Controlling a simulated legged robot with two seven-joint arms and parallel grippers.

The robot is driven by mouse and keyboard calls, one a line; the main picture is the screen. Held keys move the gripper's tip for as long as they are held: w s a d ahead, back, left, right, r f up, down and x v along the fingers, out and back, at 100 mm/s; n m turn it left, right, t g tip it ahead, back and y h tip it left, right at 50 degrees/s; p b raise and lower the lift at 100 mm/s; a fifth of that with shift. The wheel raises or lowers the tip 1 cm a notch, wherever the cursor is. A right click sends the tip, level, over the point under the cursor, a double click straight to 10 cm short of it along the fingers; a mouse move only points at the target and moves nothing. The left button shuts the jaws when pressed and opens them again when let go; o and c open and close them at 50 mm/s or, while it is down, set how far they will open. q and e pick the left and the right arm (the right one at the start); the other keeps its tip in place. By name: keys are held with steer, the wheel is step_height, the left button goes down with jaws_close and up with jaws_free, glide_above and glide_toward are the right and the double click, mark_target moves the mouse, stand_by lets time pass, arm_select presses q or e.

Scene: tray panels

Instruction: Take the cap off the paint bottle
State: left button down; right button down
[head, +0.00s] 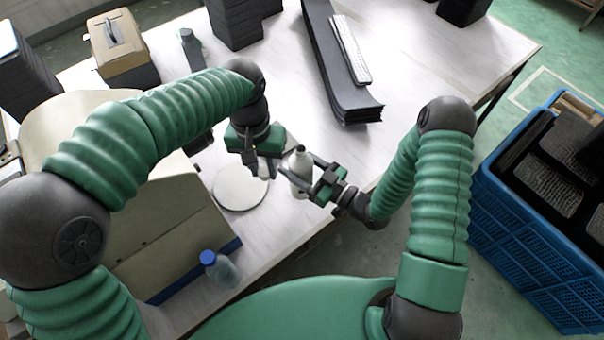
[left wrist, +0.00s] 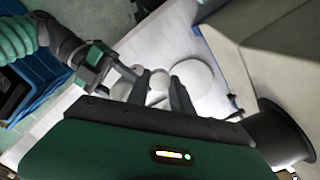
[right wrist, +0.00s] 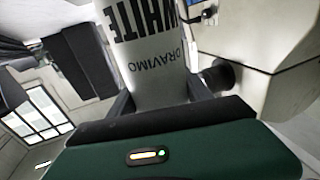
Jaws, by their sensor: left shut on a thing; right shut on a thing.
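The white paint bottle (head: 298,168) is held by my right gripper (head: 312,180), whose fingers are shut around its body. In the right wrist view the bottle (right wrist: 150,60) carries the upside-down words WHITE and DRAVIMO between the fingers (right wrist: 160,100). Its top looks dark in the head view. My left gripper (head: 258,168) is just left of the bottle, pointing down, shut on a small white piece, seemingly the cap (head: 264,171). The cap (left wrist: 155,98) also shows between the fingertips in the left wrist view, and looks apart from the bottle.
A round white disc (head: 240,188) lies on the table (head: 400,60) below my left gripper. A beige machine housing (head: 150,240) stands at left, with a blue-capped clear bottle (head: 218,268) before it. Dark trays (head: 335,65) lie behind. A blue crate (head: 535,265) stands right.

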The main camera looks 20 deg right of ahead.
arm_select(q)
steer(key=shift+d+r, duration=0.1)
steer(key=shift+d, duration=0.2)
steer(key=shift+a, duration=0.35)
arm_select(e)
steer(key=shift+w+a+f, duration=0.1)
steer(key=shift+w+f, duration=0.15)
steer(key=shift+f, duration=0.65)
steer(key=shift+w+f, duration=0.25)
steer(key=shift+f, duration=0.65)
arm_select(q)
steer(key=shift+d, duration=0.15)
arm_select(e)
steer(key=c, duration=0.5)
jaws_free()
steer(key=shift+d+f, duration=0.1)
steer(key=shift+d, duration=0.1)
steer(key=shift+o, duration=0.2)
steer(key=shift+a, duration=0.1)
arm_select(q)
steer(key=shift+r, duration=0.1)
